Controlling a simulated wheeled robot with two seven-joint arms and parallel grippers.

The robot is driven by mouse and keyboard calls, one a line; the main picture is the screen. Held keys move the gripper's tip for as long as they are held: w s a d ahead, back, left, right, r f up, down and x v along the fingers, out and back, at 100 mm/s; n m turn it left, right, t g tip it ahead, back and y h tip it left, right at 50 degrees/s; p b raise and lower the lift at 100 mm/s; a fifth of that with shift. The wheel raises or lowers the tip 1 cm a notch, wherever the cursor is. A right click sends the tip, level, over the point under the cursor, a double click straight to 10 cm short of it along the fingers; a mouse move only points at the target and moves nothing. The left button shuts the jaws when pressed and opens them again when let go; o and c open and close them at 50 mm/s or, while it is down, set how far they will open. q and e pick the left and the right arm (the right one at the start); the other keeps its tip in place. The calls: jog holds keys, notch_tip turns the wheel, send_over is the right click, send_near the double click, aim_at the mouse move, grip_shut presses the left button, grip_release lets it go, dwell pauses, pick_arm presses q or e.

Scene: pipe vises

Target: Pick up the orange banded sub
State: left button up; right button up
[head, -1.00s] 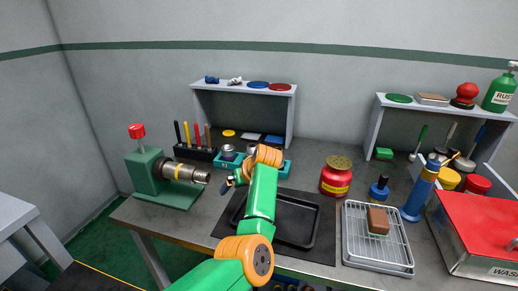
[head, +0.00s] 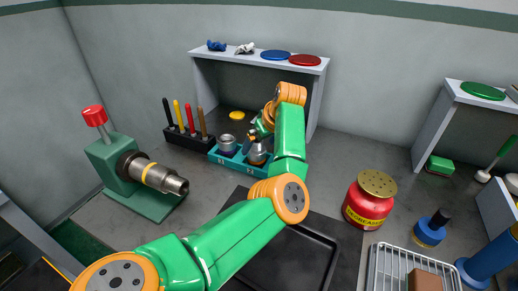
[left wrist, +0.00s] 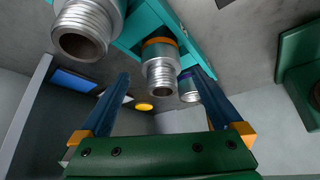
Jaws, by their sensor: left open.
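The orange banded sub (left wrist: 160,58) shows in the left wrist view as a grey metal cylinder with an orange band and a threaded end, standing in the teal rack (left wrist: 126,36). My left gripper (left wrist: 161,74) is open, with one dark blue finger on each side of this sub in the picture; I see no contact. A sub with a purple band (left wrist: 188,88) and a wider threaded sub (left wrist: 84,30) stand on either side of it. In the head view my left gripper (head: 257,133) is over the rack (head: 228,159), and my arm hides the rack's right end. My right gripper is out of view.
A green vise (head: 110,160) grips a yellow-banded pipe at left. A red degreaser can (head: 368,203) and a black tray (head: 290,262) are nearer.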

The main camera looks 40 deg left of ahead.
pick_arm(q)
jog(key=x, duration=0.4)
jog(key=shift+f, duration=0.25)
jog(key=shift+s+r, duration=0.1)
jog(key=c, duration=0.6)
grip_shut()
notch_tip(320, 180, up, 14)
jog(key=p, duration=0.2)
notch_tip(320, 180, up, 14)
jog(key=p, duration=1)
send_over(256, 150)
jog(key=w+a, duration=0.1)
jog(key=w, duration=0.1)
jog(key=shift+s+a, duration=0.2)
